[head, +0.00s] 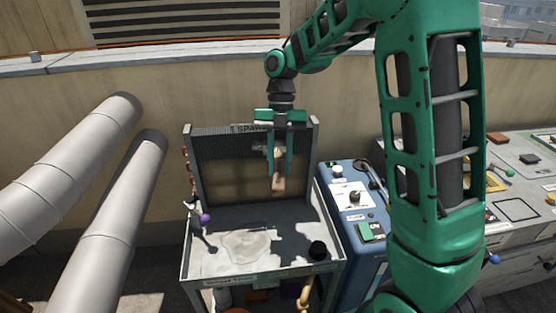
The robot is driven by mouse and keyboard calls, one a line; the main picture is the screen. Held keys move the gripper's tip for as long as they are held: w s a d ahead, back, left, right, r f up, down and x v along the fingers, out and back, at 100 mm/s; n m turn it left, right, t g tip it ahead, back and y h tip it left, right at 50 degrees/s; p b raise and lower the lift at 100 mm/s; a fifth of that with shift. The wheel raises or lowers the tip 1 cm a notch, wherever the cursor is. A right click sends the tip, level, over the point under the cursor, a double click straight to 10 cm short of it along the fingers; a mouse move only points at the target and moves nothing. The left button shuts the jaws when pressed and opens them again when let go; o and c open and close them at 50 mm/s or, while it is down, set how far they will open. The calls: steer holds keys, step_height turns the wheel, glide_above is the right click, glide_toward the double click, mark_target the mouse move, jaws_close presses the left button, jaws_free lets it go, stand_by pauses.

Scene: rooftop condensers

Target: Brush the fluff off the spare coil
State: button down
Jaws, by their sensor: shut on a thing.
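The spare coil (222,160) is a dark finned panel in a grey upright frame at the back of a grey cart. A label beginning "SPA" shows on its top edge, partly hidden by my gripper. My gripper (278,177) points down in front of the coil's right half, with its fingers shut on a small brush (278,184) with a wooden part showing. Pale fluff (258,149) shows beside the left finger, in front of the coil's face. I cannot tell whether the brush touches the coil. The coil's lower part looks tan and smoother than its dark top.
A blue machine (350,205) stands close right. Two thick pipes (95,235) fill the left.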

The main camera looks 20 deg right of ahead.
steer(key=shift+f, duration=0.85)
steer(key=shift+w+d+r, duration=0.1)
steer(key=shift+w+r, duration=0.05)
steer(key=shift+r, duration=2.05)
steer(key=shift+f, duration=0.1)
steer(key=shift+f, duration=2)
steer(key=shift+s+r, duration=0.15)
steer(key=shift+r, duration=0.9)
steer(key=shift+s+r, duration=0.1)
steer(key=shift+r, duration=0.9)
steer(key=shift+f, duration=0.1)
steer(key=shift+f, duration=2.05)
steer(key=shift+w+r, duration=0.15)
steer(key=shift+r, duration=2.05)
steer(key=shift+s+a, duration=0.25)
steer(key=shift+s, duration=0.85)
steer(key=shift+s+a, duration=0.25)
steer(key=shift+s, duration=0.85)
